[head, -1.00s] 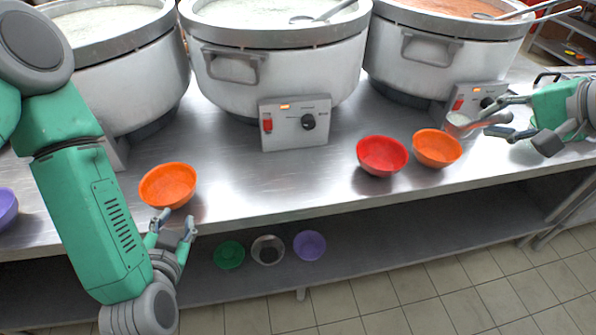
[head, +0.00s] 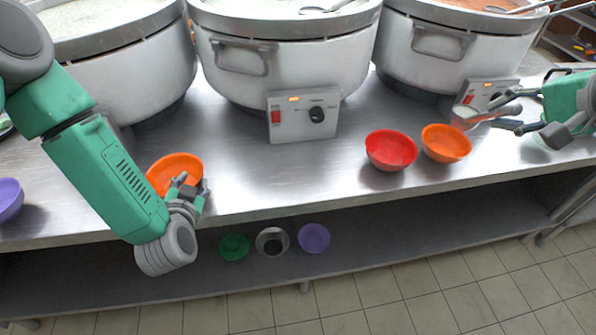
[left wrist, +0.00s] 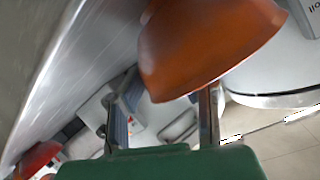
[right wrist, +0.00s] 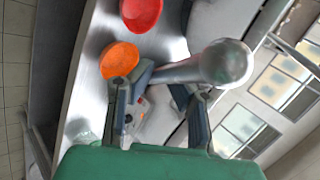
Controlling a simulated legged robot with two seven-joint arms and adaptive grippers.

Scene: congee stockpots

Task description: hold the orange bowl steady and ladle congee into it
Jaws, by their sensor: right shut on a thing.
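The ladle scoop shows in the right wrist view (right wrist: 226,62). White congee (head: 268,5) fills the middle pot (head: 290,60).
A red bowl (head: 391,150) and a second orange bowl (head: 446,143) stand between the arms. Pots (head: 125,80) (head: 430,60) flank the middle one. A purple bowl (head: 9,200) is at far left. Bowls lie on the lower shelf (head: 375,230). The middle counter is clear.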

